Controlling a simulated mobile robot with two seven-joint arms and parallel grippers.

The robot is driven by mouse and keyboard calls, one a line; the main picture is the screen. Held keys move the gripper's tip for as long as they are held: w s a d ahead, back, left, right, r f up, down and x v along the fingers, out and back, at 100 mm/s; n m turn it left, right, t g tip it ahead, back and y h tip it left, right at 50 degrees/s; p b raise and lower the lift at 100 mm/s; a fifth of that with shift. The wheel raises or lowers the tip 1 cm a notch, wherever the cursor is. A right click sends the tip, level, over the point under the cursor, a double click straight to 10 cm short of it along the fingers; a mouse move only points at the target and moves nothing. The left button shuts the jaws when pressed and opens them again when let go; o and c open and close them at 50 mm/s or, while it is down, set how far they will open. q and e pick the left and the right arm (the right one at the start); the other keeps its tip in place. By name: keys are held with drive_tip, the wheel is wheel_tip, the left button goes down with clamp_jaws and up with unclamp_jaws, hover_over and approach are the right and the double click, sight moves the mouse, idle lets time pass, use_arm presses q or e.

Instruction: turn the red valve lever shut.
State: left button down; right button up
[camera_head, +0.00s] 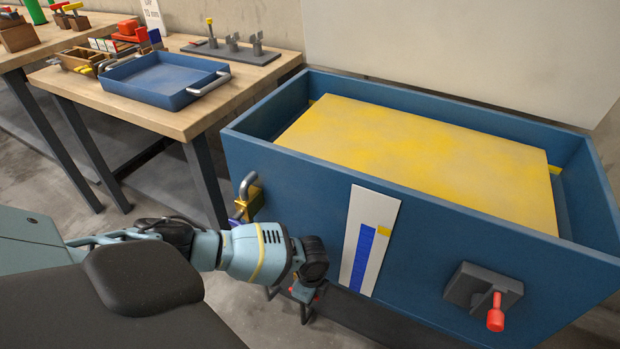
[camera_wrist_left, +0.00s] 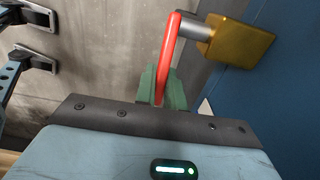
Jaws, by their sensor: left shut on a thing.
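The red valve lever (camera_wrist_left: 170,50) shows in the left wrist view, joined by a grey stem to a brass block (camera_wrist_left: 240,42) beside a blue wall. My left gripper (camera_wrist_left: 160,88) is shut on the lever, with its green finger pads around the lower end. In the head view my left gripper (camera_head: 304,290) is low at the front of the blue tank (camera_head: 300,178), mostly hidden below my wrist. Its fingers and the held lever are not clear there. My right gripper is not in view.
A yellow slab (camera_head: 420,155) fills most of the tank. A blue and yellow level strip (camera_head: 369,240) and a grey block with a red handle (camera_head: 495,312) are on its front. A brass fitting (camera_head: 250,205) sits at the left. A wooden table (camera_head: 225,100) holds a blue tray (camera_head: 165,80).

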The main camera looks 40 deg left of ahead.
use_arm(q)
drive_tip(key=shift+d+f+y, duration=0.25)
drive_tip(key=shift+f+y, duration=0.1)
drive_tip(key=shift+y, duration=0.25)
drive_tip(key=shift+f+g+y, duration=0.25)
drive_tip(key=shift+g+y, duration=0.05)
drive_tip(key=shift+y, duration=0.2)
drive_tip(key=shift+f+y+b, duration=0.3)
drive_tip(key=shift+f+y, duration=0.25)
drive_tip(key=shift+y, duration=0.35)
drive_tip(key=c, duration=1.5)
unclamp_jaws()
drive_tip(key=shift+r, duration=0.1)
